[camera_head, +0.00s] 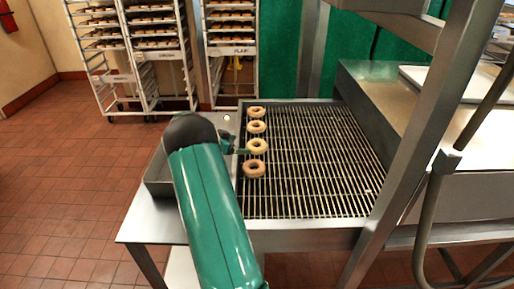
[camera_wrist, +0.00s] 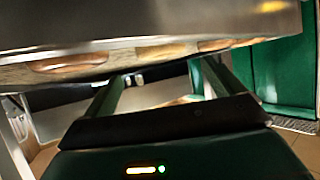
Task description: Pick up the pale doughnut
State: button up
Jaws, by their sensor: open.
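The pale doughnut (camera_head: 257,145) lies flat on the wire rack (camera_head: 315,165), third from the back in a column of doughnuts along the rack's left side. It looks yellower than its neighbours. My gripper (camera_head: 240,150) is at the rack's left edge, just left of the pale doughnut, with its tips close to it. I cannot tell whether they touch. In the wrist view my gripper (camera_wrist: 160,75) has two green fingers spread apart, with nothing clearly between them.
Browner doughnuts lie in the same column, one just in front (camera_head: 254,169) and others behind (camera_head: 256,127). A metal tray (camera_head: 160,180) stands left of the rack. A metal post (camera_head: 425,130) rises on the right. Tray trolleys (camera_head: 150,50) stand behind. The rack's right side is clear.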

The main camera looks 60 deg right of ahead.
jog(key=x, duration=0.9)
jog(key=shift+d, duration=0.2)
jog(key=c, duration=0.7)
